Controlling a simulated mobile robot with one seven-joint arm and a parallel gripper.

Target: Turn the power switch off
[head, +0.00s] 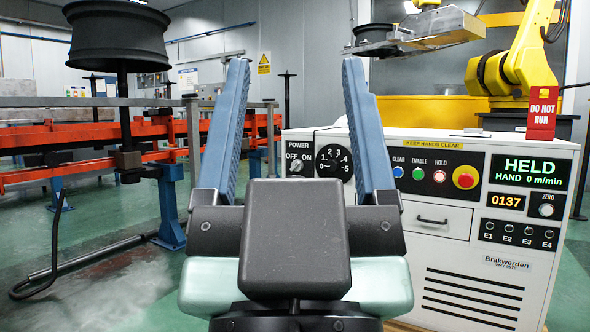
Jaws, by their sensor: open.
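The power switch (296,166) is a small round knob under the word POWER, between the marks OFF and ON, at the left end of the white control cabinet (545,255). It is too small to tell which mark it points to. My gripper (295,62) has two long blue fingers spread wide apart, with nothing between them. The switch shows in the gap between the fingers, above the dark gripper body. My gripper does not appear to touch it. The lower part of the cabinet's left end is hidden behind my gripper.
A numbered dial (332,165) sits just right of the switch. Further right are CLEAR, ENABLE and HOLD buttons (439,175), a red stop button (466,177) and a display (533,171) reading HELD. A black wheel (118,35) stands on a spindle at left, beside orange rails (75,132).

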